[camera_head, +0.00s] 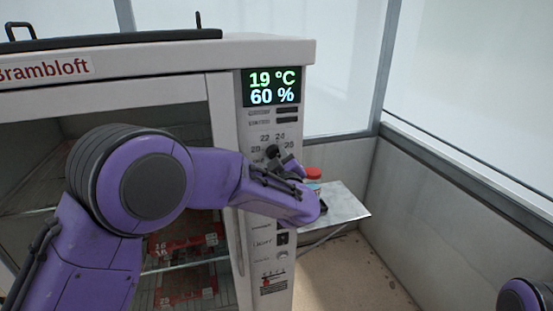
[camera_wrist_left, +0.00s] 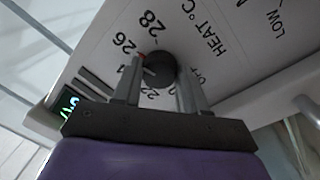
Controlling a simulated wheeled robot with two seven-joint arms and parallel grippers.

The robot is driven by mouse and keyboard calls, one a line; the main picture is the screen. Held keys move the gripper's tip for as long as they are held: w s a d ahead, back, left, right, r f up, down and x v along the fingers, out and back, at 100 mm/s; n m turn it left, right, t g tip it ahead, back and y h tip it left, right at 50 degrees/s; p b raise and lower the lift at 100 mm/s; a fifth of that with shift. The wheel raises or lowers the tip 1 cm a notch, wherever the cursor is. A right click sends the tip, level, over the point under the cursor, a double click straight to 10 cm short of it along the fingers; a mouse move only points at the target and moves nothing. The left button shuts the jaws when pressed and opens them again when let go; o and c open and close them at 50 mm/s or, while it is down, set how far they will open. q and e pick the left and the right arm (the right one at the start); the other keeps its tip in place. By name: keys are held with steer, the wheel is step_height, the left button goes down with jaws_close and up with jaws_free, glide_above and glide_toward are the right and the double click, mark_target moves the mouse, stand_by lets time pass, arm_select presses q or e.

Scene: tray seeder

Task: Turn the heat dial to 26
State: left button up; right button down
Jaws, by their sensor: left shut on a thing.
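The heat dial is a round black knob (camera_wrist_left: 160,70) on the white control panel, between my left gripper's fingers (camera_wrist_left: 155,88) in the left wrist view. The gripper is shut on it. A small red mark shows at the knob's edge, on the side towards the printed 26 (camera_wrist_left: 126,43). A pale line also shows on the knob, so I cannot read its setting exactly. The 24 is mostly hidden by a finger. In the head view my left gripper (camera_head: 280,162) is at the dial, and my wrist covers the lower panel.
The cabinet's display (camera_head: 272,87) reads 19 °C and 60 %. Trays (camera_head: 185,245) show inside the cabinet. A metal side shelf (camera_head: 345,204) holds a red-capped container (camera_head: 313,174) just beyond my left wrist. Glass panes and a low wall stand to the right.

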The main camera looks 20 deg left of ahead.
arm_select(q)
steer(key=o, duration=1.1)
steer(key=shift+f, duration=0.1)
steer(key=shift+c, duration=0.2)
steer(key=shift+d, duration=0.1)
steer(key=b+v, duration=0.4)
steer(key=v, duration=0.6)
steer(key=shift+s, duration=0.25)
steer(key=shift+d, duration=0.1)
